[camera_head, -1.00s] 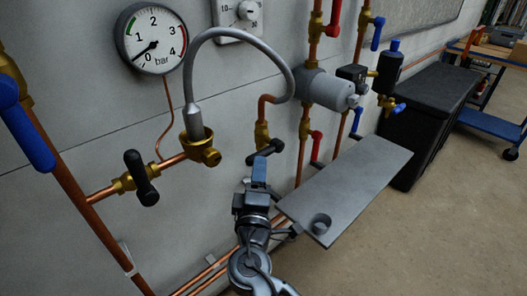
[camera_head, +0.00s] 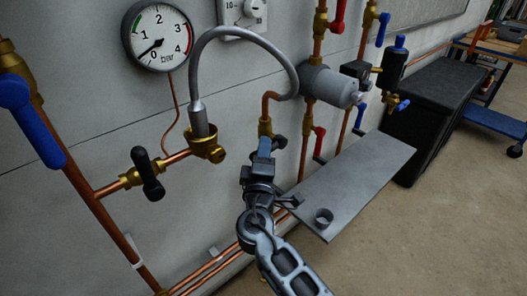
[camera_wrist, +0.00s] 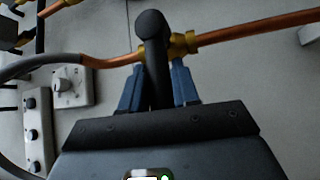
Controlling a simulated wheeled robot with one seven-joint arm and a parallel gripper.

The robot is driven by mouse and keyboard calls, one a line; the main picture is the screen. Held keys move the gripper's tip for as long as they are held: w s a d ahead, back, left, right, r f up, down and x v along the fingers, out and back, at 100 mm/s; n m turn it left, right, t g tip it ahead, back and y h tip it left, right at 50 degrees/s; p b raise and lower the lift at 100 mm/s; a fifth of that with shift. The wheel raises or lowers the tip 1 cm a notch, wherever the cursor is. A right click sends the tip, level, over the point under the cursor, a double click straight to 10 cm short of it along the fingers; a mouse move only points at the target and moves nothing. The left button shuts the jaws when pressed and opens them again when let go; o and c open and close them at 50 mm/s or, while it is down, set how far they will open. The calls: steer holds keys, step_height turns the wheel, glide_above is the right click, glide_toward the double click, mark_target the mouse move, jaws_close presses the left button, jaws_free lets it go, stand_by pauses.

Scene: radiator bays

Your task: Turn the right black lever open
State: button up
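The right black lever (camera_head: 279,143) is on a brass valve (camera_head: 265,126) below the end of the grey hose. In the wrist view the lever (camera_wrist: 151,30) stands in front of a brass fitting on a copper pipe. My gripper (camera_head: 264,146) is at this lever, its blue fingers partly covering it in the head view. In the wrist view my gripper (camera_wrist: 159,72) has one finger on each side of the lever, with narrow gaps, so it looks open around it. The left black lever (camera_head: 148,175) sits on another brass valve, apart from my gripper.
A blue lever (camera_head: 33,122) is at the far left. A red-handled valve (camera_head: 319,138) and a grey shelf plate (camera_head: 357,183) lie close to the right of my gripper.

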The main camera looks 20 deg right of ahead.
jaws_close()
steer(key=shift+f+b, duration=0.25)
steer(key=shift+b, duration=0.3)
